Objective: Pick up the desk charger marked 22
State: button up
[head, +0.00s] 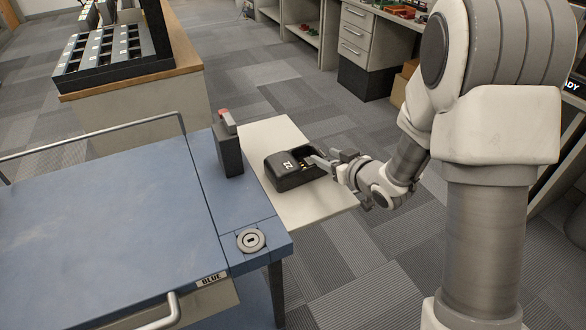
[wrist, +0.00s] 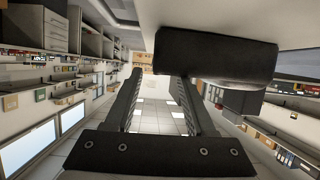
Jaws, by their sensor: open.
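The desk charger (head: 292,178) is a black block with an open slot and a pale label on its end that seems to read 22. It sits on the pale side shelf of the blue cart. My gripper (head: 333,159) is at its right end, jaws open and empty. In the wrist view, the charger (wrist: 215,55) fills the upper right, beyond the right fingertip. It is not clearly between the fingers (wrist: 158,80), and I cannot tell whether a finger touches it.
A black handheld radio (head: 229,152) stands upright on the blue cart (head: 90,230), left of the charger. A round fitting (head: 251,240) is set in the cart's corner. A black multi-slot rack (head: 112,62) stands on a wooden-topped counter behind. The pale shelf (head: 318,200) is clear in front.

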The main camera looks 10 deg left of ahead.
aim_at(321, 153)
jog(key=x, duration=0.4)
jog(key=shift+w+a+b, duration=0.1)
jog(key=shift+w+b, duration=0.2)
jog(key=shift+b, duration=0.1)
jog(key=shift+c, duration=0.2)
grip_shut()
dwell(0.9)
